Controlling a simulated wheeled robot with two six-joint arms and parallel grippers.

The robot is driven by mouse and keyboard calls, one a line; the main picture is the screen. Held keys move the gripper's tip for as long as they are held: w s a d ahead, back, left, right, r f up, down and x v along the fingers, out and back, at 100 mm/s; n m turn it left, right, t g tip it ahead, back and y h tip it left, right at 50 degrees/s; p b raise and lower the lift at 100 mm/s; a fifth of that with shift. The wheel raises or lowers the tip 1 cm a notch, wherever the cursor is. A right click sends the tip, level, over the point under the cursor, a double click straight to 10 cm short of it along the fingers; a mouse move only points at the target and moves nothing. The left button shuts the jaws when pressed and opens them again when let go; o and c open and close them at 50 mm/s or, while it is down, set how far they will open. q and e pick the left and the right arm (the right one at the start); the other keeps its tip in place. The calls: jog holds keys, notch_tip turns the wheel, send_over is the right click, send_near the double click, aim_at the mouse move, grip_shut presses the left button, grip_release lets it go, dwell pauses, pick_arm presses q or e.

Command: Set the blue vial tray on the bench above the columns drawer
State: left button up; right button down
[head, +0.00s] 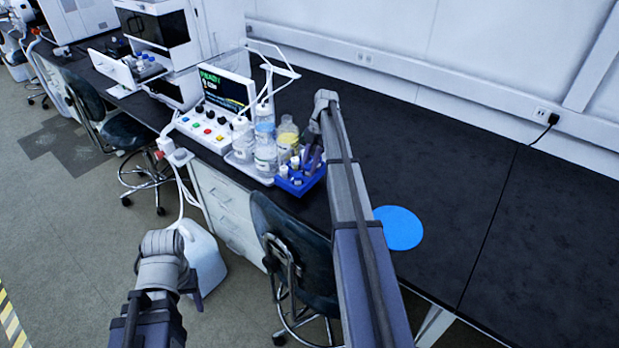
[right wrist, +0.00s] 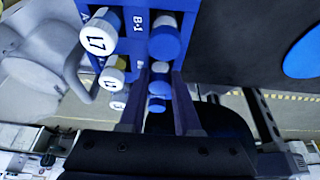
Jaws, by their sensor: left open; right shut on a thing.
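The blue vial tray (head: 297,184), with white-capped vials in it, is at the bench's front edge, just right of the bottles. I cannot tell whether it touches the bench. My right gripper (head: 314,152) is shut on the tray, partly hidden by its own arm. In the right wrist view the tray (right wrist: 138,50) carries a "B-1" label and white and blue caps, with the fingers (right wrist: 158,112) at its near part. My left gripper (head: 193,288) is open and empty, low over the floor. White drawers (head: 228,208) are under the bench; no drawer label is readable.
Clear bottles (head: 264,150) stand on a white tray close beside the blue tray. A control box with a screen (head: 226,90) is behind them. A flat blue disc (head: 398,228) lies on the bare dark bench (head: 440,160) at right. A chair (head: 290,240) stands in front.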

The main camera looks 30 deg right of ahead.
jog(key=shift+f+b, duration=1.9)
jog(key=shift+b, duration=0.05)
jog(key=shift+r, duration=0.1)
jog(key=c, duration=0.6)
grip_release()
jog(key=p+v, duration=1)
jog(key=v, duration=0.1)
jog(key=shift+a+r, duration=0.1)
jog(key=shift+d+r+p, duration=0.25)
jog(key=shift+r+p, duration=0.2)
jog(key=shift+p, duration=0.2)
